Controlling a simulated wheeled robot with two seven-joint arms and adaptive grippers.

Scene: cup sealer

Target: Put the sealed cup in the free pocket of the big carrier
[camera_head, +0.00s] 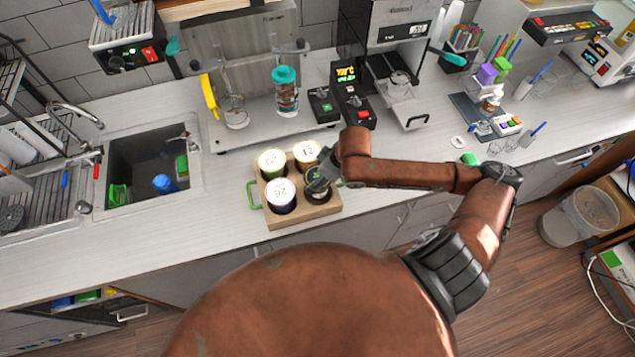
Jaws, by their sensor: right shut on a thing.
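The big carrier (297,218) is a light wooden tray with green handles on the counter, left of the middle. My right gripper (318,184) is over the front right pocket, shut on the sealed cup. That cup is mostly hidden by the gripper, and only a dark round part shows at the pocket. I cannot tell whether it rests on the pocket's bottom. My left gripper is not in view.
Behind the carrier is a dispenser stand (250,137) with a teal-lidded jar (285,90). The cup sealer (398,85) stands at back right of it. A sink (150,165) lies to the left. The counter's front edge runs just in front of the carrier.

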